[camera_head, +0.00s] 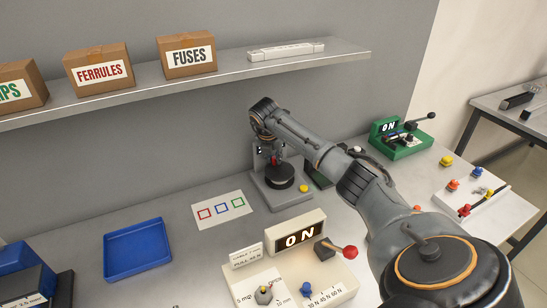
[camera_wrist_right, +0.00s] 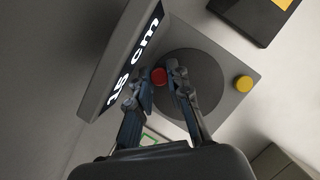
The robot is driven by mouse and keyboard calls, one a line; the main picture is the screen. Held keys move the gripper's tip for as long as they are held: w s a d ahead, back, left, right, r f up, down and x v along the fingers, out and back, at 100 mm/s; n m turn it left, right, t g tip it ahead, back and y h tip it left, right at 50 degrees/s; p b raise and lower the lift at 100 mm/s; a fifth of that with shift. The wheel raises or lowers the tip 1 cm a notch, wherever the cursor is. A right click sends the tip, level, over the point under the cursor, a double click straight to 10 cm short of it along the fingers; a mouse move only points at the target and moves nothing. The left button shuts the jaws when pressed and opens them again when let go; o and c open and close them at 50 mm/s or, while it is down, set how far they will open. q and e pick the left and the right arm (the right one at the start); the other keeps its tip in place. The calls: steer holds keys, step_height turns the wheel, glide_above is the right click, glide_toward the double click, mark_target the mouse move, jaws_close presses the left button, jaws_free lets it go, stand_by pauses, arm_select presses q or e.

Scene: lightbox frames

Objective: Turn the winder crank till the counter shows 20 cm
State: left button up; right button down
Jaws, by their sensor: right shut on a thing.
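The grey winder (camera_head: 285,197) stands on the bench beyond my right arm. Its dark round drum (camera_wrist_right: 200,80) shows in the right wrist view. The red crank knob (camera_wrist_right: 159,76) sits between the fingertips of my right gripper (camera_wrist_right: 160,82), which is shut on it. In the head view my right gripper (camera_head: 272,160) reaches down to the winder from above. A yellow button (camera_wrist_right: 243,84) is on the winder base. My left gripper is out of view.
A white tester (camera_head: 296,233) reading ON, with a red-knobbed lever, stands in front. A green device (camera_head: 400,140) also reads ON at the right. A blue tray (camera_head: 137,248) and a card with coloured squares (camera_head: 222,211) lie left. A shelf (camera_head: 190,80) overhangs the back.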

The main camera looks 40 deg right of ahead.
mark_target(271, 171)
steer(key=c, duration=1.3)
jaws_free()
steer(key=shift+o, duration=0.2)
steer(key=shift+r, duration=0.15)
steer(key=shift+a+r, duration=0.15)
steer(key=shift+r, duration=0.15)
steer(key=v, duration=0.7)
steer(key=shift+s, duration=0.15)
